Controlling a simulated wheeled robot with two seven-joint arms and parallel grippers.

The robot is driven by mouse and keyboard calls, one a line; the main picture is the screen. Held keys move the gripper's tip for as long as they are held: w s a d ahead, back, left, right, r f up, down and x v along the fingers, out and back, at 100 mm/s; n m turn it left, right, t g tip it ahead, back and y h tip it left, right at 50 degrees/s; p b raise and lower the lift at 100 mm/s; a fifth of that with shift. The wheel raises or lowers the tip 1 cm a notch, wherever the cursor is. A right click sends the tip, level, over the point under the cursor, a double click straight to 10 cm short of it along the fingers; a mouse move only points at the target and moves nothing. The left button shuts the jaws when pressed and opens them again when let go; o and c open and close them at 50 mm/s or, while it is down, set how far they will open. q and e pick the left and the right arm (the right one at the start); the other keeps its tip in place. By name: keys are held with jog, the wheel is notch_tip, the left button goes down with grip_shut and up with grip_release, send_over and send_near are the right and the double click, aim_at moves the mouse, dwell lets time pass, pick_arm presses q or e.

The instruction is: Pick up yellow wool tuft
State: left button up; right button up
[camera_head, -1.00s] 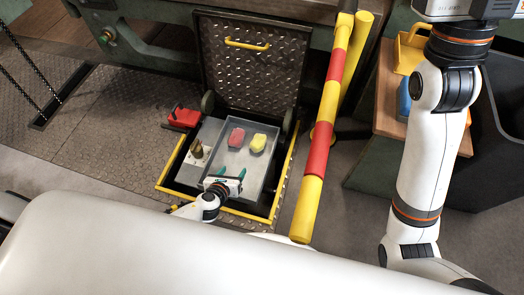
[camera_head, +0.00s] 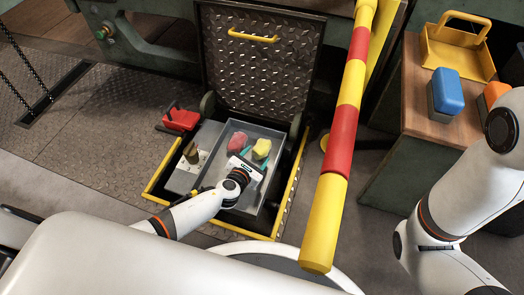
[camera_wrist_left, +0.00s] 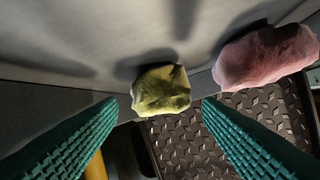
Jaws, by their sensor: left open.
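The yellow wool tuft (camera_head: 262,147) lies in a grey metal tray (camera_head: 276,187) inside the open floor hatch. A red-pink tuft (camera_head: 237,141) lies to its left. My left gripper (camera_head: 254,159) is in the tray just in front of the yellow tuft, its teal fingers open. In the left wrist view the yellow tuft (camera_wrist_left: 161,90) shows ahead, between and beyond the open fingertips (camera_wrist_left: 160,104), with no clear contact. The pink tuft (camera_wrist_left: 266,56) is at the right there. My right gripper is out of view; only its arm shows at the right.
The raised hatch lid (camera_head: 258,60) stands behind the tray. A red-and-yellow post (camera_head: 342,140) rises just right of the hatch. A red object (camera_head: 181,119) sits at the hatch's left corner. A wooden bench (camera_head: 425,112) holds a blue block (camera_head: 446,91) and yellow caddy (camera_head: 458,50).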

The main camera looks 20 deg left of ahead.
aim_at(259, 153)
pick_arm(q)
jog(key=b+x, duration=0.2)
jog(key=x, duration=0.2)
jog(key=shift+d+f, duration=0.1)
jog(key=shift+w+b, duration=0.3)
jog(key=shift+w, duration=0.05)
jog(key=shift+c, duration=0.2)
jog(key=c, duration=0.7)
